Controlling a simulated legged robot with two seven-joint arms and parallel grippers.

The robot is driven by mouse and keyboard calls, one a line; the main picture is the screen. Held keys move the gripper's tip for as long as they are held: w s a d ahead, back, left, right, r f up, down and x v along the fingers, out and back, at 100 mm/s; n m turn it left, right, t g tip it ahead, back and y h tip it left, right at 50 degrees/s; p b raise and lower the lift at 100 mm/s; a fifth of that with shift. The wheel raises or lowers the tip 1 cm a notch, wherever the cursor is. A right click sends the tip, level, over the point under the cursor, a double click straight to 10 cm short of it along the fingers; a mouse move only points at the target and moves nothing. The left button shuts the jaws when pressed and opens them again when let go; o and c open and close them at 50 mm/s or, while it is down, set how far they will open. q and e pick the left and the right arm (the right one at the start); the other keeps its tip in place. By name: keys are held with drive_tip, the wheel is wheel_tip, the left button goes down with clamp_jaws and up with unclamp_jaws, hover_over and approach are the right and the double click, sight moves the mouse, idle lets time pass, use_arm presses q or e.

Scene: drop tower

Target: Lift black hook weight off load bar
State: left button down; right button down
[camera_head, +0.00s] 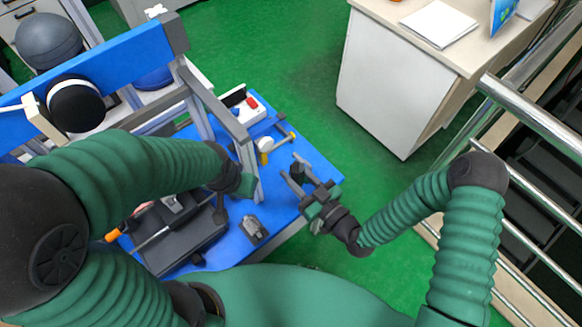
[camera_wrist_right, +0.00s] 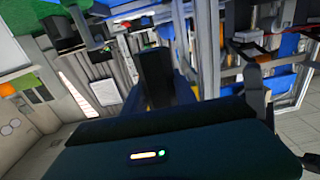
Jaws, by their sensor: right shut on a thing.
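My right gripper (camera_head: 294,176) is over the right part of the blue table, its fingers pointing up and left. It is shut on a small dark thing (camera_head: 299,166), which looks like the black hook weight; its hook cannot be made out. In the right wrist view a dark upright block (camera_wrist_right: 155,75) stands ahead of the gripper body, and its identity is unclear. My left gripper (camera_head: 241,185) is beside the grey frame post, and its fingers are not clear. I cannot pick out the load bar with certainty.
A blue beam (camera_head: 120,62) on a grey frame (camera_head: 215,105) stands at the left, with a black white-banded round thing (camera_head: 75,103) at it. Metal rails (camera_head: 530,120) are at right.

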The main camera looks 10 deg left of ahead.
sight(302, 172)
drive_tip(key=shift+s+d+r, duration=0.1)
idle(0.3)
drive_tip(key=shift+s+d+r+p, duration=0.2)
drive_tip(key=shift+d+r+p, duration=0.05)
drive_tip(key=shift+r+p, duration=0.55)
drive_tip(key=shift+s+d+r+p, duration=0.25)
drive_tip(key=shift+r+p, duration=0.4)
drive_tip(key=shift+r, duration=0.25)
drive_tip(key=shift+s+d+r+p, duration=0.15)
drive_tip(key=shift+d+r+p, duration=0.1)
drive_tip(key=shift+r+p, duration=0.55)
